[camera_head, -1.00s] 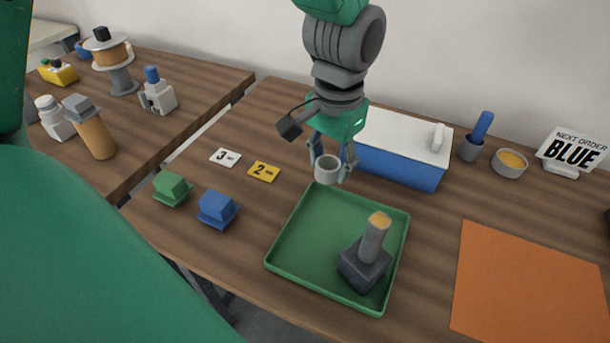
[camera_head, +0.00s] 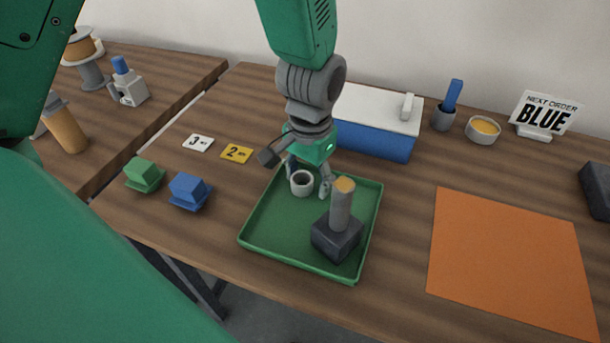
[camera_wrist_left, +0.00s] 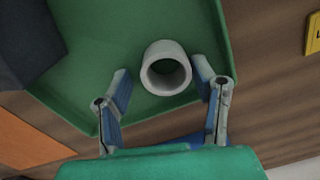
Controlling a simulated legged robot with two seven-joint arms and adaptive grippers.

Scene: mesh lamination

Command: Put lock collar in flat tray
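The lock collar (camera_head: 302,184), a short light-grey ring, is inside the green flat tray (camera_head: 268,232), near its far left corner, and appears to rest on the floor. In the left wrist view the collar (camera_wrist_left: 166,68) lies over the green tray floor (camera_wrist_left: 115,35), its hole facing the camera. My left gripper (camera_head: 308,186) is low over the tray's far edge. Its fingers (camera_wrist_left: 162,78) are spread on either side of the collar, with a gap showing at the left finger. My right gripper is not in view.
A dark block with an upright grey post (camera_head: 338,236) stands in the tray's near right part. A blue box with a white lid (camera_head: 375,138) is behind. Green (camera_head: 144,176) and blue (camera_head: 189,190) blocks sit left; an orange mat (camera_head: 505,255) lies right.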

